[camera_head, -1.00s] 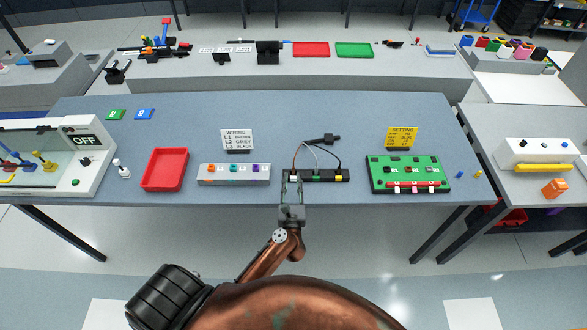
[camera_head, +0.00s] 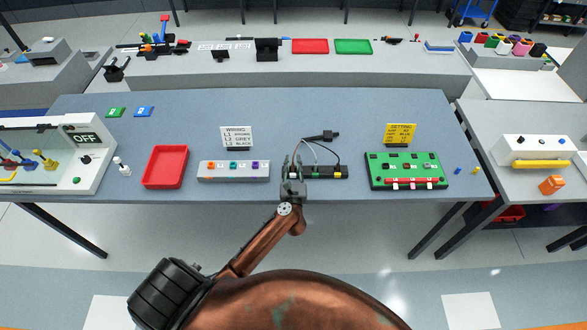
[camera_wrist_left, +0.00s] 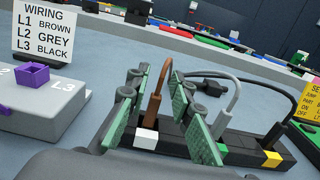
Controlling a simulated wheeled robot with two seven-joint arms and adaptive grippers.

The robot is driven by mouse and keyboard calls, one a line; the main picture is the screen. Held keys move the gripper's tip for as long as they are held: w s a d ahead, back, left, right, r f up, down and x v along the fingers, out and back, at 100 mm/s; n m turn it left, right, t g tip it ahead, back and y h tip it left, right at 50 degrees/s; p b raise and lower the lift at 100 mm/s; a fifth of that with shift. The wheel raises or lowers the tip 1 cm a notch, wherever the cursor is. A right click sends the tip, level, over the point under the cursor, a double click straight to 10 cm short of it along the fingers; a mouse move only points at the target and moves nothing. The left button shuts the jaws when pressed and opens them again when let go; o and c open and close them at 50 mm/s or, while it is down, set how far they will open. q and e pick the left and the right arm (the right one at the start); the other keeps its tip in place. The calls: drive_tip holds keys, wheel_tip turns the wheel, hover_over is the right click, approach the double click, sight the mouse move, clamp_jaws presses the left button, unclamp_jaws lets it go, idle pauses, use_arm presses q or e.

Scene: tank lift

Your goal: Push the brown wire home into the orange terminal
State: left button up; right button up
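The brown wire (camera_wrist_left: 154,99) arcs up from a white end piece (camera_wrist_left: 146,138) in a black holder (camera_wrist_left: 238,148). My left gripper (camera_head: 291,163) is over the left end of that holder. It also shows in the left wrist view (camera_wrist_left: 158,122), its green-padded fingers apart on either side of the brown wire. Whether a pad touches the wire is hard to tell. The orange terminal (camera_head: 211,168), marked L1, is at the left end of a grey block (camera_head: 234,179), left of the gripper. My right gripper is not in view.
A wiring card (camera_head: 237,138) stands behind the grey block. A red tray (camera_head: 166,184) and a green board (camera_head: 405,183) lie to either side.

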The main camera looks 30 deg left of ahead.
use_arm(q)
clamp_jaws()
idle(0.3)
